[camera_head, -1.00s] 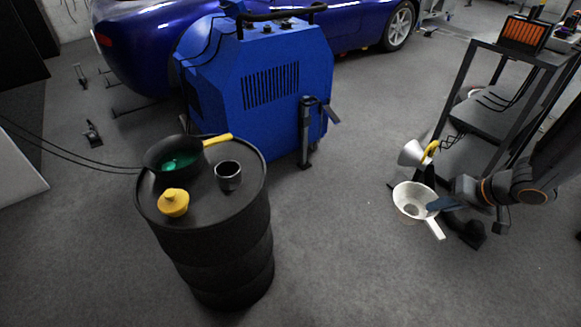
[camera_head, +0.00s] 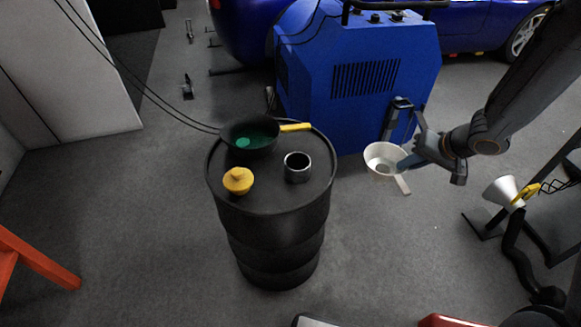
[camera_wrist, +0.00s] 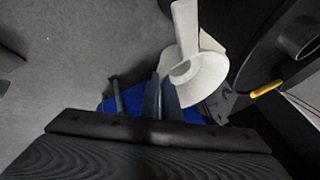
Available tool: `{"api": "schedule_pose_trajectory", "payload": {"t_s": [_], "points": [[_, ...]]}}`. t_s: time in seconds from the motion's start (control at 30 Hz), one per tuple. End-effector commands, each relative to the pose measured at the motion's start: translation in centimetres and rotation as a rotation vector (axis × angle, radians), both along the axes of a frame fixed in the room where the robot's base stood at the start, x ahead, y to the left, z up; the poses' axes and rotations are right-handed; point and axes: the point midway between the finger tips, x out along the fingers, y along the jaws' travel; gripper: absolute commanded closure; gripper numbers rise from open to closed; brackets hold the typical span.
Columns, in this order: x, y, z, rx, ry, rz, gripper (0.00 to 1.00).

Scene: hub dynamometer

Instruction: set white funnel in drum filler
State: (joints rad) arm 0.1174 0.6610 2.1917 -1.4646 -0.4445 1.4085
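The white funnel (camera_head: 384,158) is in the air to the right of the black drum (camera_head: 275,232), its spout pointing down and to the right. My gripper (camera_head: 408,163) is shut on the funnel's rim. In the wrist view the funnel (camera_wrist: 203,85) sits at the tips of my blue-grey fingers (camera_wrist: 165,98). The drum filler (camera_head: 298,168), an open round metal collar, stands on the drum top with nothing in it. It also shows in the wrist view (camera_wrist: 300,36) at the right edge, apart from the funnel.
On the drum top are a dark pan (camera_head: 248,137) with green contents and a yellow handle, and a yellow cap (camera_head: 238,180). A blue machine (camera_head: 350,80) stands behind the drum. Floor in front is mostly clear.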

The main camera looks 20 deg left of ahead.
Motion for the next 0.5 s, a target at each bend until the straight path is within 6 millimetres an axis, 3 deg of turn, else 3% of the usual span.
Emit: {"api": "schedule_pose_trajectory", "payload": {"t_s": [0.03,0.1,0.3,0.5], "points": [[0.1,2.4,2.3,-0.001,-0.003,-0.013,1.00],[0.2,5.4,4.6,0.000,-0.001,-0.054,1.00],[-2.1,13.4,10.2,0.003,0.006,-0.169,1.00],[-5.3,18.1,13.2,0.002,0.010,-0.241,1.00]]}}
